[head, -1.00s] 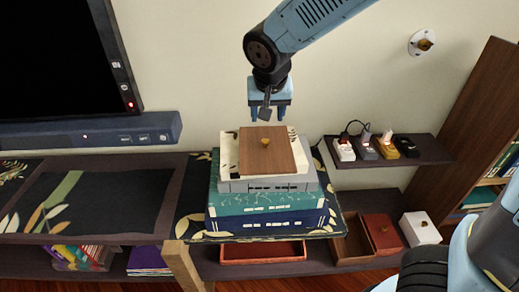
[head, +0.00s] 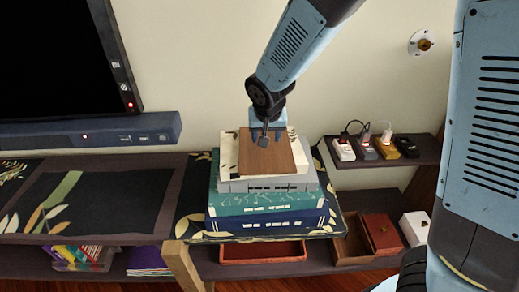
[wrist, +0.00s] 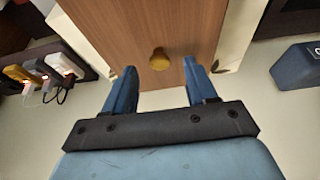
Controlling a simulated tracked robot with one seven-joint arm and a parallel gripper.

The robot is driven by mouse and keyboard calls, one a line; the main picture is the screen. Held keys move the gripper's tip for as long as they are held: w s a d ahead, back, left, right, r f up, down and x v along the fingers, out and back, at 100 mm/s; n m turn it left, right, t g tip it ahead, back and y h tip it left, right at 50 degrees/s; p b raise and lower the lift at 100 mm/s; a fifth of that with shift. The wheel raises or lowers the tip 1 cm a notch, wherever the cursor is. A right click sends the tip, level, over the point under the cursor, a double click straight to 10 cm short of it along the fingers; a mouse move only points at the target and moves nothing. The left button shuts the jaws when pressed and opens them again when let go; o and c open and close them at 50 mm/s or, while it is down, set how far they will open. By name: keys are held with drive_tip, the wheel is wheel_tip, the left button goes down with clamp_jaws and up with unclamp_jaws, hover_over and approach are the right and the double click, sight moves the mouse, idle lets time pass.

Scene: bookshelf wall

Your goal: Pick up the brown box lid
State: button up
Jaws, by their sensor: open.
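The brown box lid (head: 270,160) is a flat wooden panel with a small round brass knob. It lies on top of a stack of books on the shelf. In the wrist view the lid (wrist: 150,25) fills the top middle, and its knob (wrist: 159,59) lies between and just beyond the fingertips. My gripper (head: 265,138) hangs over the lid's back part and hides the knob in the head view. In the wrist view my gripper (wrist: 160,80) is open, with its two fingers apart on either side of the knob and nothing held.
The stack has a white book, a grey book, a teal book (head: 265,202) and a navy book. A small shelf (head: 425,150) with plugs and adapters is to the right. A red-brown box (head: 380,235) and a white box (head: 415,227) sit below it. A TV (head: 50,60) is at left.

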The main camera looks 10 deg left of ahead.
drive_tip(key=shift+x, duration=1.55)
drive_tip(key=shift+c, duration=0.2)
clamp_jaws()
